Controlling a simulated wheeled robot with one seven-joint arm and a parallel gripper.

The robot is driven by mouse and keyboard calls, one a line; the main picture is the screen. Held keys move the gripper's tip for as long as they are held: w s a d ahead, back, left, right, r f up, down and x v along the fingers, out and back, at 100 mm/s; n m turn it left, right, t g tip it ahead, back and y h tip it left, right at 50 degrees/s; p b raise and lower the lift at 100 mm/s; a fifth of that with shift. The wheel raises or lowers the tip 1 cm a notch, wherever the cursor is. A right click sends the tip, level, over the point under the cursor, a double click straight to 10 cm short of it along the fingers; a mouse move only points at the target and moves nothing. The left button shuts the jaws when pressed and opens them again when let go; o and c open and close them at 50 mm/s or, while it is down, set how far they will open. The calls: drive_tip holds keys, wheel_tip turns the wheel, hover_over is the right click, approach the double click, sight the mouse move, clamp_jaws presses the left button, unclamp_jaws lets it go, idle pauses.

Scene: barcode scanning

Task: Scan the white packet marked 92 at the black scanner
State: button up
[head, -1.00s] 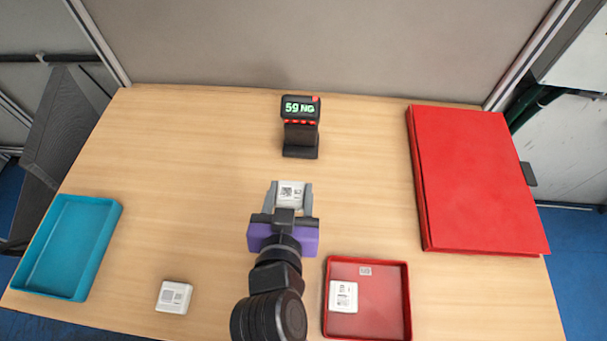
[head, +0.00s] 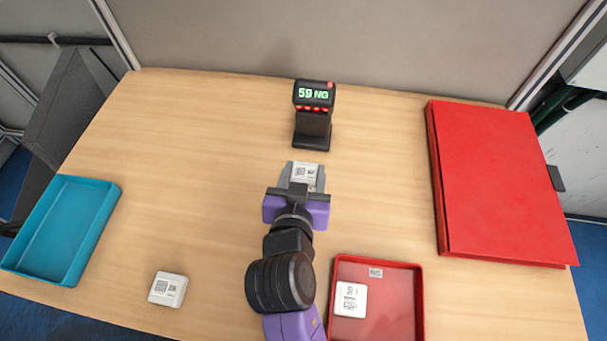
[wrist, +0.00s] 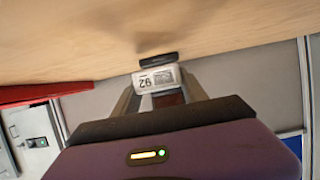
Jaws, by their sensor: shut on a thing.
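My gripper (head: 304,178) is shut on a white packet (head: 304,172) with a printed code on its upper face. The wrist view shows the packet (wrist: 157,79) between the fingertips, its label reading 92 upside down. The black scanner (head: 312,128) stands upright just beyond the packet, with a small gap between them in the head view. Its lit screen reads "59 NG", with red lights below. In the wrist view a dark shape, likely the scanner's base (wrist: 158,58), shows past the packet.
A red tray (head: 419,300) labelled NG holds one white packet (head: 349,299). Another white packet (head: 167,288) lies at the front left. A teal tray (head: 110,205) at the left is empty. A large red folder (head: 500,180) covers the right side. The table's middle left is clear.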

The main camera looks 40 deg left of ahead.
drive_tip(key=shift+r, duration=0.15)
drive_tip(key=s+d+r+p, duration=0.6)
drive_tip(key=s+r+p, duration=0.3)
drive_tip(key=s, duration=0.2)
drive_tip(key=shift+d+r, duration=0.4)
drive_tip(key=shift+s, duration=0.1)
